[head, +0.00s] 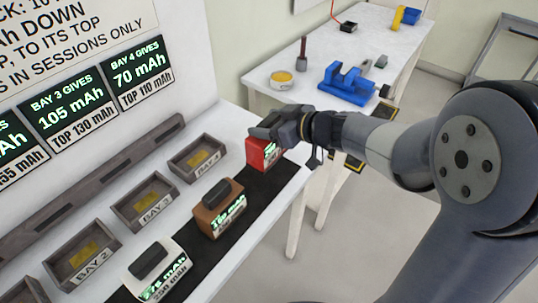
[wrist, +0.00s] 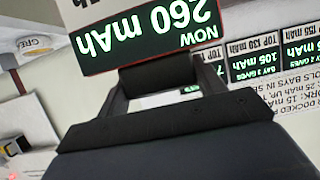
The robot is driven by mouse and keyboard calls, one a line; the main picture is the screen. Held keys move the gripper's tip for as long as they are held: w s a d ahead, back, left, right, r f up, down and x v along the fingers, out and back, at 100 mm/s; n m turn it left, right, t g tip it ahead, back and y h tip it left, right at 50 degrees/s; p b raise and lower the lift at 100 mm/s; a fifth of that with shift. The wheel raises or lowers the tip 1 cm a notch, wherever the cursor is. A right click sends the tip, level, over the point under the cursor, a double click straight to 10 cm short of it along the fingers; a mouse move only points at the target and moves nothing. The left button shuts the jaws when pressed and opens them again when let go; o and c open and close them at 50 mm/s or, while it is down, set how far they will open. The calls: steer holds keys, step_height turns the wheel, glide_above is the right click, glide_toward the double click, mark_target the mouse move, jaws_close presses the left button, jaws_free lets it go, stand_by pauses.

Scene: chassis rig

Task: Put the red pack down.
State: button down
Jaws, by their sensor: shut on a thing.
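The red pack (head: 257,153) is at the far end of the black mat, below my gripper (head: 281,130) in the head view. My gripper is shut on the pack's dark handle (wrist: 160,76), and the fingers cover much of its top. In the wrist view the pack's label (wrist: 140,52) shows upside down and reads "NOW 260 mAh". The pack looks upright. I cannot tell whether its base touches the mat or hangs just above it.
A brown pack (head: 218,217) and a white pack (head: 155,283) stand on the black mat (head: 262,199). Bay 4 (head: 180,172), Bay 3 (head: 126,219) and Bay 2 (head: 65,280) are empty trays behind them. Another table (head: 340,47) holds a blue vise (head: 347,87).

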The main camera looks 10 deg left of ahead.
steer(key=shift+f+b, duration=0.8)
steer(key=shift+f, duration=2.3)
steer(key=shift+f, duration=0.15)
steer(key=shift+c, duration=1.4)
jaws_free()
steer(key=shift+r, duration=0.25)
steer(key=p+v, duration=0.1)
steer(key=v, duration=1.1)
steer(key=shift+f+p, duration=0.15)
steer(key=shift+p, duration=0.15)
